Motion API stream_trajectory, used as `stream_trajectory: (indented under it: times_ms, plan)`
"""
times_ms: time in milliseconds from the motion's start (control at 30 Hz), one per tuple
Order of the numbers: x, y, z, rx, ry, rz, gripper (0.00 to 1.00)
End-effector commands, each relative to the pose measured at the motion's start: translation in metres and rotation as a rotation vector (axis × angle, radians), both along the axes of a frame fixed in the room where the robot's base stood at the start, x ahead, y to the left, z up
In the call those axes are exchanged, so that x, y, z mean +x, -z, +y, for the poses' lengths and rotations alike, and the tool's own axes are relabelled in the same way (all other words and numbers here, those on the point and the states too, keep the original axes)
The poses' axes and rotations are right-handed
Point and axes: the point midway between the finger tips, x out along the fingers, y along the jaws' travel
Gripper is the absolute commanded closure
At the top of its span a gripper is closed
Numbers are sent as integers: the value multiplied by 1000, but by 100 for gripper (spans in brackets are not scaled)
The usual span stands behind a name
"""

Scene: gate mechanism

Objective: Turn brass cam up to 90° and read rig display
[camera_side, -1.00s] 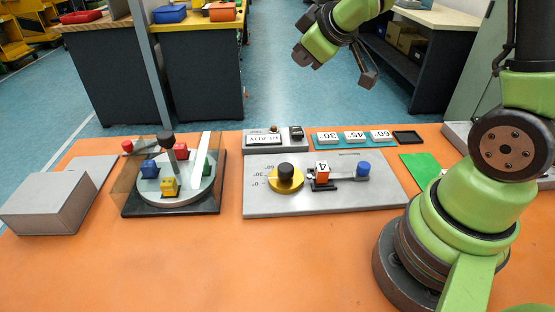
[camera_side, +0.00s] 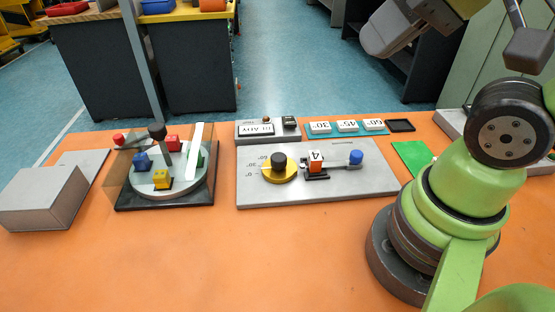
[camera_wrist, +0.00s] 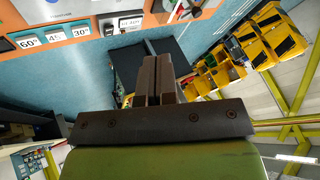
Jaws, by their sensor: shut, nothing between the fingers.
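The brass cam (camera_side: 278,174) is a yellow disc with a black knob (camera_side: 279,161), on a grey plate (camera_side: 340,187) with degree marks at its left. In the wrist view, my gripper (camera_wrist: 158,68) is shut and empty, pointing away from the cam. The cam is not in that view.
White tiles marked 30° (camera_side: 320,127), 45° (camera_side: 347,126) and 60° (camera_side: 373,125) lie on a teal strip beside an empty black tray (camera_side: 400,125). The front of the orange table (camera_side: 230,255) is clear.

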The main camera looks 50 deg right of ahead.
Motion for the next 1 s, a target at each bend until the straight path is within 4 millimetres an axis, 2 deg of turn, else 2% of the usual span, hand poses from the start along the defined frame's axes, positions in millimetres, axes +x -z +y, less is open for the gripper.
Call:
stream_trajectory:
  times_ms: [400, 433, 567, 700, 867, 1000]
  plan:
    - [1, 0, 0, -2, -1, -1, 100]
    - [1, 0, 0, -2, -1, -1, 98]
    - [4, 0, -1, -16, -14, 9, 68]
    - [25, 4, -4, -86, -86, 66, 39]
    - [66, 22, -10, -213, -251, 170, 39]
    - [101, 51, -15, -311, -420, 261, 39]
